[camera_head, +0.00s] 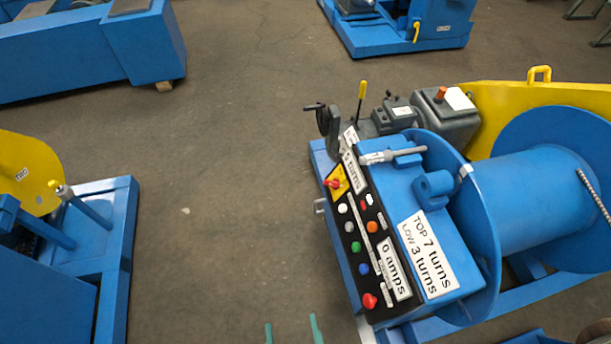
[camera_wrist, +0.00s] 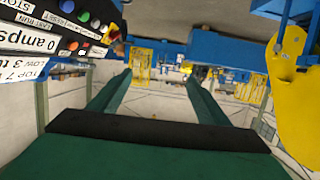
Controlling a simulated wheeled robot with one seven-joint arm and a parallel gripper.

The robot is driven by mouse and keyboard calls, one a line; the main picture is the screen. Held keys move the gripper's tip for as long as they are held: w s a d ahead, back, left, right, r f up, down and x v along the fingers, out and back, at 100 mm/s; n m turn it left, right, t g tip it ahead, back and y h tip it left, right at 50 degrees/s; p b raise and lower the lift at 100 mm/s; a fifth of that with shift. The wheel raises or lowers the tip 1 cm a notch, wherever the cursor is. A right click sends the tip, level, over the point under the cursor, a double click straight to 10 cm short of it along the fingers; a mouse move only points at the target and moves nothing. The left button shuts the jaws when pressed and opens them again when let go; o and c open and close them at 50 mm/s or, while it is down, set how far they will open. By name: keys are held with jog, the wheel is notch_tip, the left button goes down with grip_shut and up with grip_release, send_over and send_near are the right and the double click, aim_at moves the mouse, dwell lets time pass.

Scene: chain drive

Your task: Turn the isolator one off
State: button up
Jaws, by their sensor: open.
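A red rotary isolator handle (camera_head: 333,183) on a yellow plate (camera_head: 341,181) sits at the upper left of the black control panel (camera_head: 368,238) of the blue chain-drive machine. I cannot read its position. The panel also shows upside down at the upper left of the wrist view (camera_wrist: 60,28). My gripper (camera_head: 291,330) shows only as two green fingertips at the bottom edge of the head view, below and left of the panel. In the wrist view its fingers (camera_wrist: 158,80) are spread apart with nothing between them. My gripper does not touch the panel.
Other panel controls include a red button (camera_head: 369,300) and several coloured buttons. A lever with a yellow grip (camera_head: 361,98) and a black handwheel (camera_head: 325,118) stand above the panel. The floor (camera_head: 215,215) left of the panel is clear.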

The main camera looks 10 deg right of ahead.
jog(key=w+f+n+g, duration=0.15)
jog(key=w+f, duration=0.25)
jog(key=f, duration=0.6)
jog(key=w+f+g, duration=0.2)
jog(key=w+f, duration=0.1)
jog(key=f, duration=0.7)
jog(key=m+g+h, duration=0.4)
jog(key=m+h, duration=0.3)
jog(key=h, duration=0.9)
send_near(328, 184)
jog(key=x, duration=0.8)
jog(key=shift+w+d, duration=0.1)
jog(key=shift+d, duration=0.2)
jog(key=shift+c, duration=0.4)
jog(key=c, duration=1)
